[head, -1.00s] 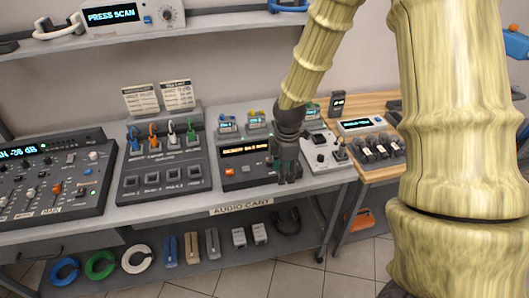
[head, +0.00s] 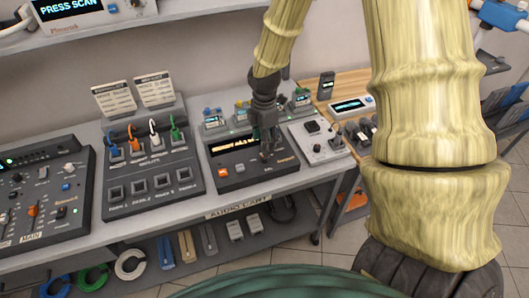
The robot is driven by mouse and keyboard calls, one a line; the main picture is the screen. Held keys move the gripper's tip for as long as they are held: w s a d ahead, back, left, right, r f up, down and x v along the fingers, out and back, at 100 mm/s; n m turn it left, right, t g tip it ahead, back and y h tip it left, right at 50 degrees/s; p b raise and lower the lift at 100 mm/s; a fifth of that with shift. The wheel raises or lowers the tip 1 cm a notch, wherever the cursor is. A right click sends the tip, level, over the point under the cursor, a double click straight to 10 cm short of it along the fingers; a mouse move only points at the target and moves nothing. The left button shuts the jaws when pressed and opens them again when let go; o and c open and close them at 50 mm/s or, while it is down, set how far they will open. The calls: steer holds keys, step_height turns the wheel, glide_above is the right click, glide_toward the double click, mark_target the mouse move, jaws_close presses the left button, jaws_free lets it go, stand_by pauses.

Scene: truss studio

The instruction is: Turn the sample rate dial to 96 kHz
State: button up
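A dark recorder-like unit (head: 232,178) with a lit amber display (head: 234,144) sits on the audio cart; the display text is too small to read surely. An orange-red button (head: 222,172) and a small pale button (head: 240,168) are on its front left. My gripper (head: 268,150) points down over the right part of this unit. The gripper is small and dark here, so I cannot tell whether its fingers are open or shut, or whether they touch anything. No sample rate dial shows clearly; the gripper hides part of the panel where controls lie.
A light grey box with a joystick-like control (head: 317,148) stands right of the unit. A patch panel with coloured cables (head: 152,185) and a mixer (head: 40,200) stand left. Small boxes with screens (head: 213,124) are behind. A shelf (head: 150,28) hangs above.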

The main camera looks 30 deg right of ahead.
mark_target(265, 156)
steer(key=shift+f+p, duration=0.85)
steer(key=shift+f, duration=3.1)
steer(key=shift+c, duration=0.5)
jaws_close()
